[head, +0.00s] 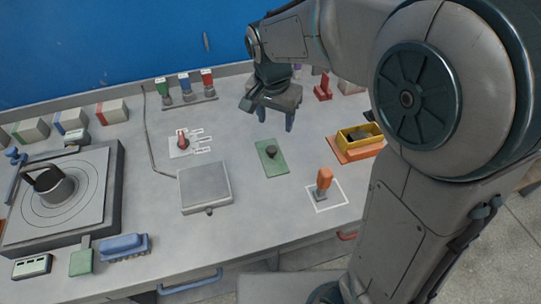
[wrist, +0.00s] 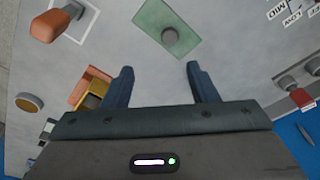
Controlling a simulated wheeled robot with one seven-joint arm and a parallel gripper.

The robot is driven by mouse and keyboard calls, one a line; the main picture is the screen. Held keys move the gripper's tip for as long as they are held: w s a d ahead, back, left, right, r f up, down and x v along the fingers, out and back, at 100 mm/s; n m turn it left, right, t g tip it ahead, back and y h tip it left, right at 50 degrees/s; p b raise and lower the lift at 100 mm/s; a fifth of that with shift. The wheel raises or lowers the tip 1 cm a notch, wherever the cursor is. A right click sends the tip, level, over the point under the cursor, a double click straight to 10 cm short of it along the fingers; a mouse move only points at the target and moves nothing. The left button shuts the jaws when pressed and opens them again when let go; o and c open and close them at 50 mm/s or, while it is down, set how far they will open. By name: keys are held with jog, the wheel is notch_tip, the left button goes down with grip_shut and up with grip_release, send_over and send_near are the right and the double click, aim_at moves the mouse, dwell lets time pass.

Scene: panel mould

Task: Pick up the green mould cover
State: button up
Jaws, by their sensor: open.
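The green mould cover (head: 271,160) is a flat green rectangular plate with a dark round knob in its middle. It lies on the grey worktop right of the centre. It also shows in the wrist view (wrist: 155,28), at the top and beyond the fingertips, with its round knob facing me. My gripper (head: 276,120) hangs above the worktop, behind the cover in the head view. In the wrist view its two blue fingers (wrist: 158,72) are spread apart with nothing between them. The gripper is apart from the cover.
A square grey plate (head: 204,187) lies left of the cover. A red knob switch (head: 182,140) with labels is behind that. An orange-handled tool (head: 324,180) stands in a white outline at right, near a yellow bin (head: 352,136).

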jog(key=a, duration=0.1)
send_over(271, 149)
jog(key=f, duration=0.6)
jog(key=s+f, duration=0.1)
jog(key=f, duration=0.2)
jog(key=shift+d+f, duration=0.1)
jog(key=shift+w+f, duration=0.2)
jog(key=shift+f, duration=0.7)
jog(key=shift+w+f, duration=0.15)
jog(key=shift+f, duration=0.7)
jog(key=shift+w+f, duration=0.2)
jog(key=shift+f, duration=0.7)
jog(key=c, duration=1)
